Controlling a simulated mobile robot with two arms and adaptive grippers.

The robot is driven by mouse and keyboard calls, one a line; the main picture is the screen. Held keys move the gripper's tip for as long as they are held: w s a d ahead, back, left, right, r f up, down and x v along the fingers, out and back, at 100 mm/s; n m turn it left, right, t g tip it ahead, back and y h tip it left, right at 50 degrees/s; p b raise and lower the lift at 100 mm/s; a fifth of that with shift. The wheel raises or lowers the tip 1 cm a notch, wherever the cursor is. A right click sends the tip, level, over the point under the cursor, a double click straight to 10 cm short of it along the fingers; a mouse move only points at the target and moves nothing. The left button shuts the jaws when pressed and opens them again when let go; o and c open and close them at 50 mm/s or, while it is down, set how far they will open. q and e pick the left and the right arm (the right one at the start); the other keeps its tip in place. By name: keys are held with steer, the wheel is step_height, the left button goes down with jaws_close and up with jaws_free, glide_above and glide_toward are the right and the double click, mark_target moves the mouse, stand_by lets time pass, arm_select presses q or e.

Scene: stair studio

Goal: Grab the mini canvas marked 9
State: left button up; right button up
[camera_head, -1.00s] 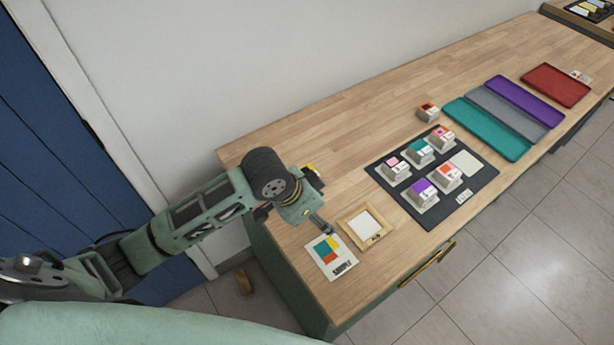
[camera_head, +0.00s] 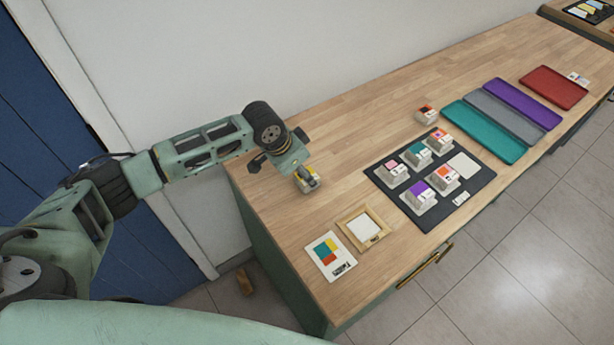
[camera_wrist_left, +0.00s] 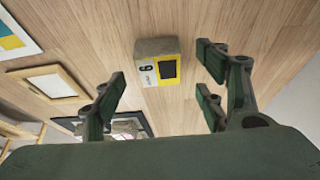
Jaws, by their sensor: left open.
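The mini canvas (camera_wrist_left: 157,68) is a small block with a yellow edge and a pale label. Its label bears a dark square and a small digit that looks like a 9. In the head view the mini canvas (camera_head: 307,181) rests on the wooden table near its left end, partly hidden by my left wrist. My left gripper (camera_wrist_left: 162,82) is open and empty, its fingers spread to either side of the block in the wrist view, apart from it. In the head view my left gripper (camera_head: 284,168) is beside the block. My right gripper is not in view.
A sample card (camera_head: 330,257) and a wooden frame (camera_head: 377,239) lie near the front edge. Teal, grey, purple and red trays (camera_head: 553,86) lie farther right. The wall borders the back.

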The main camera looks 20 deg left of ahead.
arm_select(q)
steer(key=shift+x, duration=1.25)
steer(key=shift+c, duration=0.6)
steer(key=c, duration=1.1)
steer(key=shift+r, duration=0.1)
